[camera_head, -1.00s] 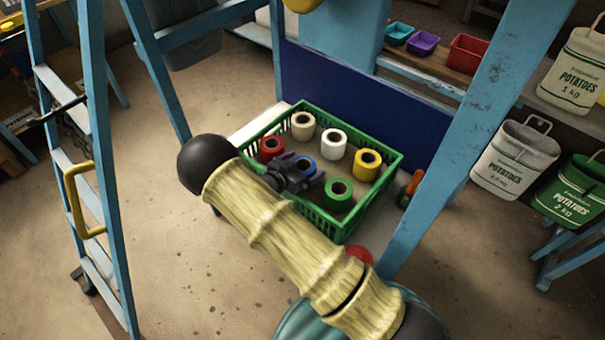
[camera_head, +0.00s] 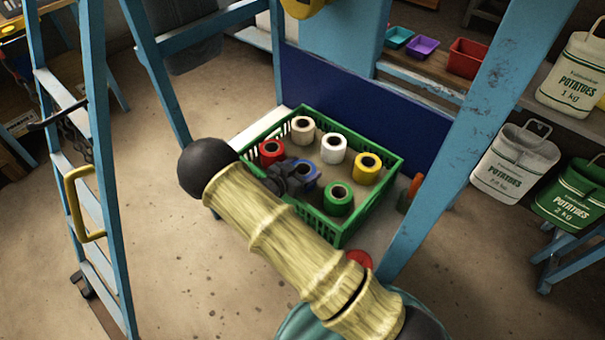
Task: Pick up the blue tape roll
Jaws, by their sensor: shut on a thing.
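The blue tape roll (camera_head: 306,172) is in a green slatted crate (camera_head: 372,211), in its near middle part. My gripper (camera_head: 297,176) is at the roll and shut on it, with dark fingers covering part of it. My arm hides the crate's near left side and some of the roll. Whether the roll touches the crate floor cannot be told.
The crate also holds a red roll (camera_head: 270,150), a cream roll (camera_head: 302,131), a white roll (camera_head: 333,150), a yellow roll (camera_head: 366,172) and a green roll (camera_head: 338,202). Blue frame posts (camera_head: 470,130) stand around it. A blue ladder (camera_head: 95,150) is at left.

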